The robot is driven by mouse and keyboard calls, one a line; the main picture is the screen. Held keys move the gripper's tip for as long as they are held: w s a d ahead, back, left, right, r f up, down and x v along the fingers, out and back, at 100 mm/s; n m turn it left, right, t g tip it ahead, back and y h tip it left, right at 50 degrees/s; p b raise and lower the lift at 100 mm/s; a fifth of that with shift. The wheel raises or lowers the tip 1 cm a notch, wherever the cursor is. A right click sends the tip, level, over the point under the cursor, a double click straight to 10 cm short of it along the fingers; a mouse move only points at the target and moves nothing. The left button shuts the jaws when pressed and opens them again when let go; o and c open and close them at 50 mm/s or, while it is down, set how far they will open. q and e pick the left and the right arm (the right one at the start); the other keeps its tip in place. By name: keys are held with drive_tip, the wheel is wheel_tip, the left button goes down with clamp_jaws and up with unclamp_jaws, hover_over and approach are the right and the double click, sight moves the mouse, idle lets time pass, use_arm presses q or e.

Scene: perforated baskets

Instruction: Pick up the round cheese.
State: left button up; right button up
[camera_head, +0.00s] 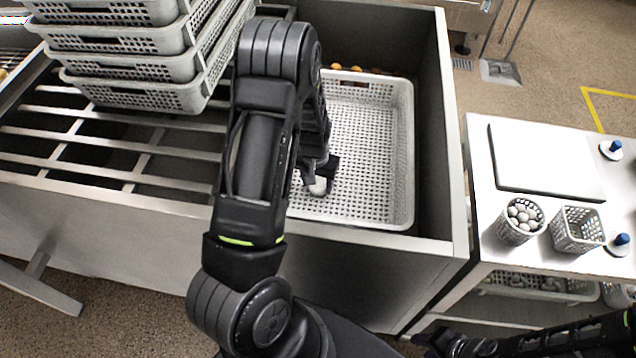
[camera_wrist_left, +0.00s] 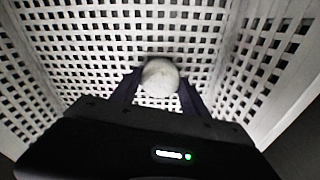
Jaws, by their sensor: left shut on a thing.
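The round cheese (camera_head: 318,187) is a small whitish ball near the front left of the large perforated basket (camera_head: 405,150). My left gripper (camera_head: 319,178) reaches down into this basket and is shut on the cheese. In the left wrist view the cheese (camera_wrist_left: 160,78) sits between the two dark fingertips, with the basket's perforated floor (camera_wrist_left: 100,40) behind it. I cannot tell whether the cheese touches the floor. My right gripper (camera_head: 436,340) is low at the bottom edge, away from the basket; its fingers are too unclear to read.
The basket's walls surround my left gripper. Stacked perforated baskets (camera_head: 130,95) stand on metal bars (camera_head: 110,150) at the left. The side table (camera_head: 490,220) at the right holds a board (camera_head: 545,160), a small basket of pale balls (camera_head: 520,225) and an empty-looking small basket (camera_head: 578,230).

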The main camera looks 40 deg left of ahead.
sight(318, 183)
use_arm(q)
wheel_tip(318, 183, up, 10)
drive_tip(key=shift+f+p, duration=0.15)
drive_tip(key=shift+p, duration=0.15)
idle(0.5)
